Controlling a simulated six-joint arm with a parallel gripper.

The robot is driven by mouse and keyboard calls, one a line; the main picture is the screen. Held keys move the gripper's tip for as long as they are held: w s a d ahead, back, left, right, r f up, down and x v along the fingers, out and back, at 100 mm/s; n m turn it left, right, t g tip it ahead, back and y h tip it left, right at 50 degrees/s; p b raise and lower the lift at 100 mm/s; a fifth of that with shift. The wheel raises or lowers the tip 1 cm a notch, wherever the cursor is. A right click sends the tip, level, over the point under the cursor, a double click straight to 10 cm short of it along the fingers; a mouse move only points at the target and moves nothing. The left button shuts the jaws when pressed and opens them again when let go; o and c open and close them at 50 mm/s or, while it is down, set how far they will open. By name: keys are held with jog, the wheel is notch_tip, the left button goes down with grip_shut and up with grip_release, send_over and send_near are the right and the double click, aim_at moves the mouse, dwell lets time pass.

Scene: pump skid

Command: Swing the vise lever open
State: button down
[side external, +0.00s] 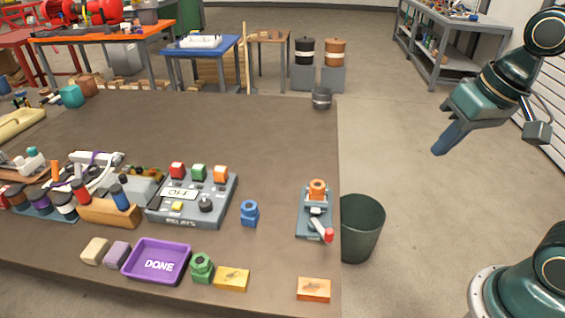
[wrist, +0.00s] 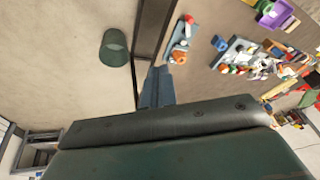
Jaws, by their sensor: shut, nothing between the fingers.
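The vise (side external: 314,215) is a small grey-blue device near the right edge of the brown table, with an orange ring-shaped part (side external: 317,188) at its far end. Its lever (side external: 320,228) has a red knob and points toward the near right. The vise also shows in the wrist view (wrist: 180,42), near the table edge, with the red knob at its top. My gripper (side external: 438,150) is shut and empty, in the air to the right of the table, well apart from the vise. In the wrist view its fingers (wrist: 158,72) point toward the table edge.
A dark green bin (side external: 361,228) stands on the floor beside the table, close to the vise. A blue part (side external: 250,212), a relays panel (side external: 190,198), a purple DONE tray (side external: 157,261) and an orange card box (side external: 314,289) are on the table. Bare tabletop lies behind the vise.

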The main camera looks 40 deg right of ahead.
jog(key=w+f+m+g+y, duration=0.3)
jog(key=w+f+m+g, duration=0.2)
jog(key=w+f+m, duration=0.7)
jog(key=shift+w+f+y, duration=0.3)
jog(key=shift+w+f, duration=1.4)
jog(key=shift+w, duration=0.05)
jog(key=shift+f, duration=0.1)
send_near(321, 226)
notch_tip(321, 226, down, 5)
jog(key=s+d, duration=0.2)
jog(key=s, duration=0.1)
jog(key=shift+s+a, duration=0.1)
jog(key=shift+a, duration=0.65)
jog(key=shift+s+a, duration=0.25)
jog(key=shift+a, duration=0.8)
